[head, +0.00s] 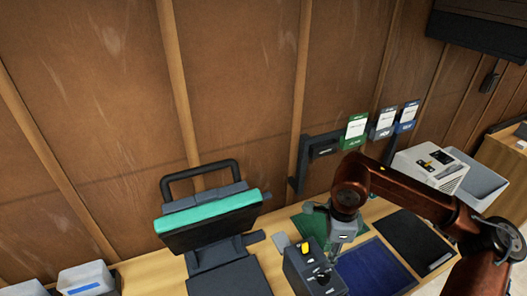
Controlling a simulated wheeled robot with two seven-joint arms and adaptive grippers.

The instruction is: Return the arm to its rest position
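My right arm comes in from the right, reddish brown with dark joints. Its grey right gripper (337,245) points down over the table, just right of a dark box with a yellow knob (306,262) and above the mats. The fingertips are small and partly lost against the box and mats, so I cannot tell whether they are open, hold anything or touch the box. My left arm and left gripper are not in view.
A black device with a teal bar (212,214) stands left of the box. A green mat (308,224), blue mat (377,272) and black mat (412,240) lie on the wooden table. A wall rack (322,149) holds coloured cards. A white machine (430,167) stands right. White bins (86,278) sit lower left.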

